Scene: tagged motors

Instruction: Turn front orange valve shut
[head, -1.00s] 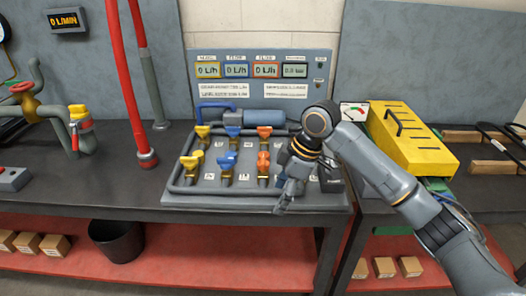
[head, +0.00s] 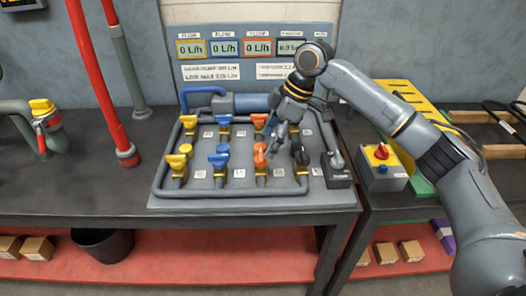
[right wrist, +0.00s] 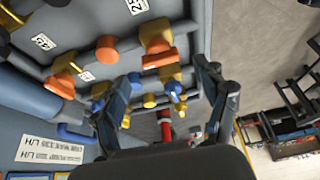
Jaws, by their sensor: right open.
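The front orange valve (head: 260,154) is in the front row of the valve board, right of the front blue valve. In the right wrist view an orange valve part (right wrist: 156,38) shows beyond and between my fingers; it appears to be the front one. The back orange valve (head: 259,121) is behind it. My right gripper (head: 285,152) points down close to the right side of the front orange valve. Its fingers are apart with nothing held, and they also show in the right wrist view (right wrist: 167,70). Whether a finger touches the handle cannot be told. My left gripper is out of view.
Blue (head: 219,156) and yellow (head: 178,160) valves stand to the left on the same board. A black box (head: 337,178) is at the board's right end, and a grey box with a red switch (head: 381,168) is further right. Flow displays (head: 225,47) stand behind.

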